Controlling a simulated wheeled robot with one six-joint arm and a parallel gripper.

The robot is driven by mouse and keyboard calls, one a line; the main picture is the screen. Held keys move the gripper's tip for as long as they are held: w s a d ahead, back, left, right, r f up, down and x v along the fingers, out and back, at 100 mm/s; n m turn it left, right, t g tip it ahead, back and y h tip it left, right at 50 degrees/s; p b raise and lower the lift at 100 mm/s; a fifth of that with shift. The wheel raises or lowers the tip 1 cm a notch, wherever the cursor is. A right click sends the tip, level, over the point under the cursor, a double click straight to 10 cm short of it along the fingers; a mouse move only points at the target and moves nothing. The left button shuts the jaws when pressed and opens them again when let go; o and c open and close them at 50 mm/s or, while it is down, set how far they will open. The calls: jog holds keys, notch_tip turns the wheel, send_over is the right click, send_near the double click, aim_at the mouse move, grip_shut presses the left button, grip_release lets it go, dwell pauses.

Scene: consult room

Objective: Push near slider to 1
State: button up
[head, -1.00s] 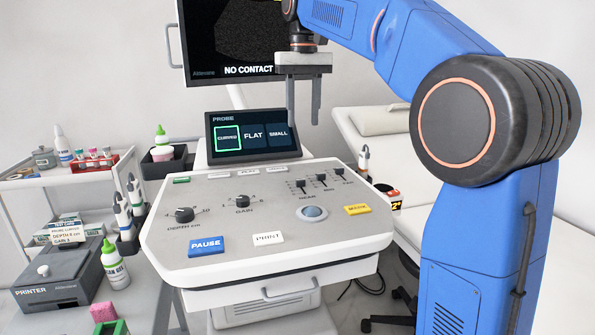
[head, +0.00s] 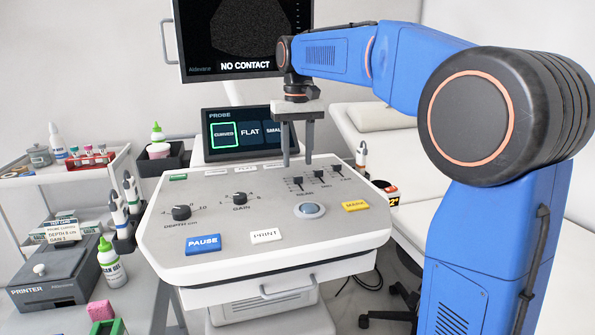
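The near slider (head: 298,182) is a small black knob on a short track on the grey console panel (head: 225,222), the leftmost of three sliders. The middle slider (head: 319,174) and far slider (head: 338,170) stand to its right. The scale marks by them are too small to read. My gripper (head: 298,163) points down with its two fingers apart and nothing between them. In the picture its fingertips are just above the near slider, toward the panel's back edge. I cannot tell whether they touch the panel.
A touchscreen (head: 235,150) stands close behind the fingers, below a monitor (head: 228,45) reading NO CONTACT. A trackball (head: 309,210) and a yellow button (head: 355,205) lie in front of the sliders. The panel's front left holds knobs and buttons.

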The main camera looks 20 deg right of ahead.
aim_at(298, 176)
jog(key=shift+f, duration=2.35)
jog(key=shift+s, duration=0.1)
grip_shut()
